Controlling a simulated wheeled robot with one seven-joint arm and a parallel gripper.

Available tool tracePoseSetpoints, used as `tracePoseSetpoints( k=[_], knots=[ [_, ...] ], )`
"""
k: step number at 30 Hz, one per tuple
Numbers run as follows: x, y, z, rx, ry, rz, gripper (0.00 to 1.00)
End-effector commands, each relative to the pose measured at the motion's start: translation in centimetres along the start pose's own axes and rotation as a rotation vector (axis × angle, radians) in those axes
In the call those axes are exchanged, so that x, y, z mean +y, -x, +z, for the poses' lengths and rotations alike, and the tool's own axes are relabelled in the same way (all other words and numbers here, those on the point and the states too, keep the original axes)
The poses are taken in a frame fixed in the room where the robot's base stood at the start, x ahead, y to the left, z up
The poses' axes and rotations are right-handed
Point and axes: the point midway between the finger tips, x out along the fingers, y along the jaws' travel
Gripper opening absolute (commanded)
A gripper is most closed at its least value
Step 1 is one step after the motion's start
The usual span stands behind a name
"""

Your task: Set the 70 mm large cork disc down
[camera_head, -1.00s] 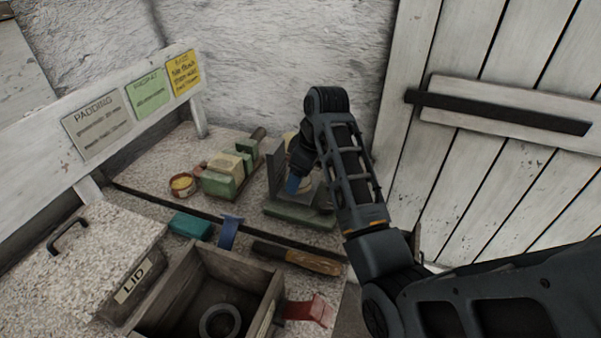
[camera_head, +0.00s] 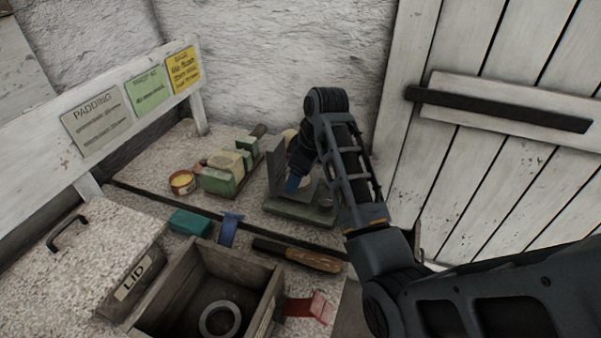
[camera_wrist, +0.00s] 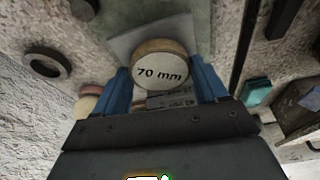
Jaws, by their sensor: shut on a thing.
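The large cork disc (camera_wrist: 162,68), marked "70 mm", sits between the blue fingertips of my gripper (camera_wrist: 167,84) in the wrist view. My gripper is shut on it, with a finger at each side. A grey plate lies beyond the disc in that view. In the head view my gripper (camera_head: 294,183) is at the green-based stand (camera_head: 290,209) with an upright grey plate, and my arm hides much of it. A pale round edge shows beside the gripper there; whether the disc touches the stand I cannot tell.
An open wooden box (camera_head: 180,290) with a grey ring (camera_head: 220,320) stands in front. A lid (camera_head: 85,250), a teal block (camera_head: 190,223), a wooden-handled tool (camera_head: 310,261) and a tray of green and cream blocks (camera_head: 222,178) lie around. A wall and door stand behind.

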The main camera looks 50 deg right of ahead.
Motion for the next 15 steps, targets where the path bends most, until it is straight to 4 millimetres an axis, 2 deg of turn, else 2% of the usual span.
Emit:
tracePoseSetpoints(
  k=[10,11,15],
  knots=[
    [-0.02,-0.64,0.21,-0.001,0.0,-0.001,0.44],
    [-0.02,-0.59,0.19,-0.001,0.0,-0.001,0.75],
    [-0.01,-0.58,0.18,-0.001,0.0,0.0,0.88]
  ],
)
